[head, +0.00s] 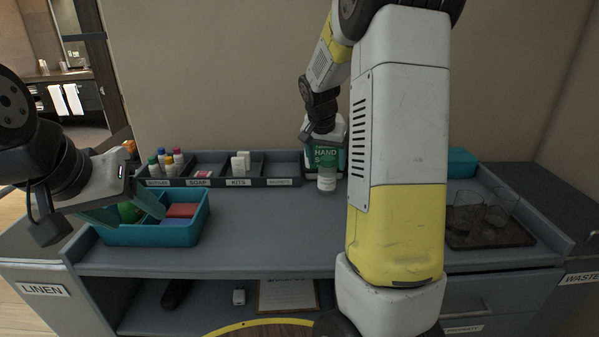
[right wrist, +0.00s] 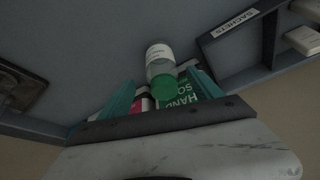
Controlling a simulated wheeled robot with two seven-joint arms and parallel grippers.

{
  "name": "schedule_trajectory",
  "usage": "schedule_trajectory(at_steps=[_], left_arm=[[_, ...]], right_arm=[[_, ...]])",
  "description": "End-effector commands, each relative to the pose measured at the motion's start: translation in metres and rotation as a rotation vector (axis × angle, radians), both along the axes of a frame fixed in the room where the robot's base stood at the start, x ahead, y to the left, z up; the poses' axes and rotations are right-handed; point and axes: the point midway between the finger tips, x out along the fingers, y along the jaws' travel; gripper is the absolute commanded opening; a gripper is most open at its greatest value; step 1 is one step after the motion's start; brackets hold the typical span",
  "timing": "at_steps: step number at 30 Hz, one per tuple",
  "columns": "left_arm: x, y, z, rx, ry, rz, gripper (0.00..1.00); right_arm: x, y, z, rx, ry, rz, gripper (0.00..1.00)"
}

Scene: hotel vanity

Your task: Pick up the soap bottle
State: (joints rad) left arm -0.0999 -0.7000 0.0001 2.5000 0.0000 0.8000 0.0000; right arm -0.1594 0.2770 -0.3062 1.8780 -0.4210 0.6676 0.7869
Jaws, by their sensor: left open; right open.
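A small bottle (head: 327,182) with a pale label and green top stands on the counter at the back. It also shows in the right wrist view (right wrist: 159,58). Behind it is a green and white item (head: 325,153) lettered "HAND SO…", partly hidden; I cannot tell whether it is a container or a sign. My right gripper (right wrist: 162,98) is open, with its teal fingers on either side of the bottle's green top; contact is not clear. My left gripper (head: 126,206) is open over a teal bin (head: 150,235) at the left.
A divided tray (head: 220,182) with small bottles and boxes stands along the back wall. A dark tray of glasses (head: 490,230) is at the right. The middle front counter is clear.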

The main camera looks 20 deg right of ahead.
Motion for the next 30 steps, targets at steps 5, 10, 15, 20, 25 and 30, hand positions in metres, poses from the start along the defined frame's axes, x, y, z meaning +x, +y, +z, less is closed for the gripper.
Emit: schedule_trajectory(at_steps=[5,10,15,20,25,30], left_arm=[[0.000,0.000,0.000,0.000,0.000,0.000,0.63],[0.000,0.000,0.000,0.000,0.000,0.000,0.63],[0.000,0.000,0.000,0.000,0.000,0.000,0.63],[0.000,0.000,0.000,0.000,0.000,0.000,0.63],[0.000,0.000,0.000,0.000,0.000,0.000,0.63],[0.000,0.000,0.000,0.000,0.000,0.000,0.63]], right_arm=[[0.006,-0.005,-0.016,-0.003,0.003,-0.005,0.74],[0.013,-0.010,-0.034,-0.003,0.004,-0.004,0.74],[0.024,-0.017,-0.056,-0.003,0.003,-0.003,0.74],[0.029,-0.020,-0.070,-0.002,0.000,-0.003,0.74],[0.029,-0.020,-0.071,-0.002,-0.001,-0.003,0.74],[0.029,-0.020,-0.071,-0.003,0.000,-0.003,0.54]])
